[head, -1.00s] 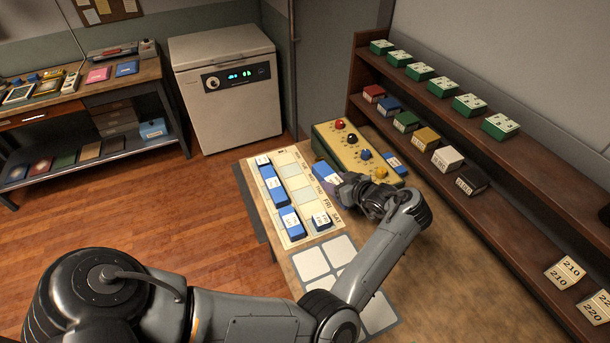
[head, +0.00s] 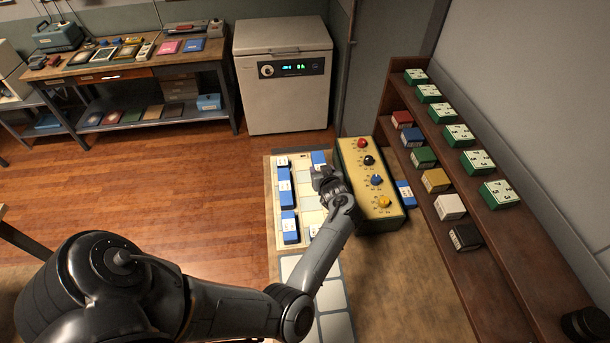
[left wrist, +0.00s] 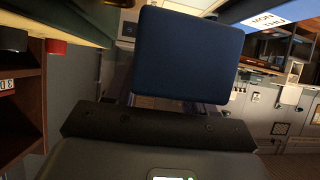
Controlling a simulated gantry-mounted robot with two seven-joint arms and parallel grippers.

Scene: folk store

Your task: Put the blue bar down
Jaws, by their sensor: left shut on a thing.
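My left gripper (head: 322,176) is shut on a blue bar (head: 319,158), whose end shows just past the fingers in the head view. In the left wrist view the blue bar (left wrist: 188,55) fills the upper middle as a dark blue block. My left gripper holds it over the far right part of a cream gridded board (head: 309,201), close to the left side of a knobbed box. The arm covers part of the board, and I cannot tell whether the bar touches it. My right gripper is not in view.
Other blue bars lie along the board's left column (head: 290,227). The green-sided box (head: 366,190) with coloured knobs stands right of the board, with another blue bar (head: 405,194) beyond it. Pale square tiles (head: 334,297) lie nearer. A shelf with coloured boxes (head: 436,180) bounds the right.

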